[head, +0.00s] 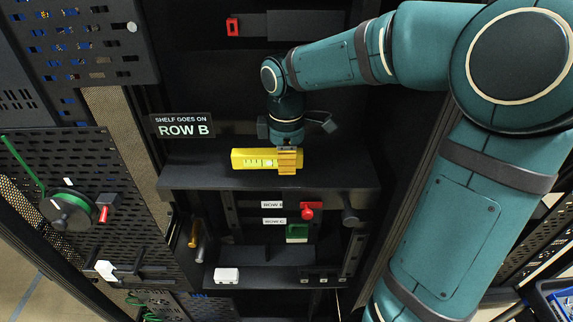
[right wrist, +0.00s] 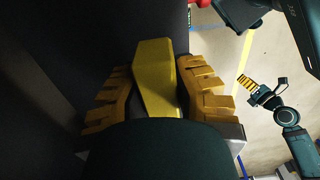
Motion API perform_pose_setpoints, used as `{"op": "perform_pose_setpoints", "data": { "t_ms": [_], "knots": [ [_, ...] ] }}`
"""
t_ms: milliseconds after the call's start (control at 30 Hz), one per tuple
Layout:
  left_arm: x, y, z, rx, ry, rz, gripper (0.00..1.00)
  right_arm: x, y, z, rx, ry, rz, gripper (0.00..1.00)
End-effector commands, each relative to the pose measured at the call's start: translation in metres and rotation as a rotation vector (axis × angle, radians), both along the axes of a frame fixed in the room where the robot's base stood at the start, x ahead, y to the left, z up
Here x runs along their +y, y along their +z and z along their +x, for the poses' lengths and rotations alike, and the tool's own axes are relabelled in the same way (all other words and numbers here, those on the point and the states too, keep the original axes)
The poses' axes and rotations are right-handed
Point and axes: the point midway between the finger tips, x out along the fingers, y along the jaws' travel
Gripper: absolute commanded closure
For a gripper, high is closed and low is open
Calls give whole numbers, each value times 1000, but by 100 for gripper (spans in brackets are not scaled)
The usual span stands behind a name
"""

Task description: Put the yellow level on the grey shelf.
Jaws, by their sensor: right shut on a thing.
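The yellow level (head: 252,161) shows its pale vial window and lies across the picture over the dark grey shelf (head: 205,177). My right gripper (head: 289,160) reaches down from above and is shut on the level near its right end. In the right wrist view the level (right wrist: 156,75) sits between the two yellow fingers of my right gripper (right wrist: 158,95). I cannot tell whether the level touches the shelf or hangs just above it. My left gripper (right wrist: 256,90) shows small in the right wrist view; its opening is unclear.
A "ROW B" sign (head: 183,126) stands at the shelf's left back. Below the shelf are a red part (head: 307,210), a green part (head: 297,232) and a white block (head: 226,275). A perforated panel (head: 60,160) with a green-rimmed reel is at the left. Bare shelf shows left of the level.

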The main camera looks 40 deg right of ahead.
Motion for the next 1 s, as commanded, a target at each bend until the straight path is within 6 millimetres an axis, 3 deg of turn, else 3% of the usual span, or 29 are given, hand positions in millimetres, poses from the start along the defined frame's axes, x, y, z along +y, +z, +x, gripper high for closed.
{"op": "perform_pose_setpoints", "data": {
  "t_ms": [100,867,900,933,1000],
  "knots": [
    [0,-3,0,0,0,1,46,0,-13,0,1,0,0,100],
    [-1,-11,0,0,0,2,46,0,-24,0,-1,0,-1,100],
    [-1,-11,0,0,0,2,46,0,-24,0,0,0,0,65],
    [-1,-11,0,0,0,2,46,0,-24,0,0,0,0,54],
    [-1,-11,0,0,0,2,46,0,-24,0,0,0,0,52]
  ]
}}
